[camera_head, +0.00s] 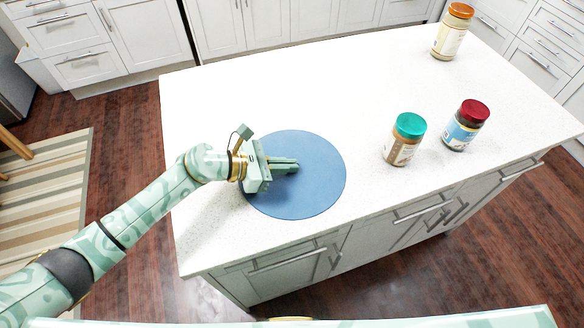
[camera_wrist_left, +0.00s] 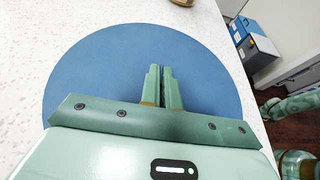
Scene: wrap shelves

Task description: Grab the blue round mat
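The blue round mat (camera_head: 318,178) lies flat on the white counter, towards its front left. It also fills much of the left wrist view (camera_wrist_left: 100,75). My left gripper (camera_head: 297,165) is over the mat, its fingers pointing to the right in the head view. In the left wrist view the two fingers (camera_wrist_left: 161,68) are close together with only a thin dark gap between them. No mat edge shows between them. I cannot tell whether the fingertips touch the mat. My right gripper is in neither view.
The white counter (camera_head: 230,95) is mostly clear behind the mat. To the right stand a jar with a teal lid (camera_head: 404,140), a jar with a red lid (camera_head: 465,125) and, farther back, a jar with an orange lid (camera_head: 452,32). The counter's front edge is near the mat.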

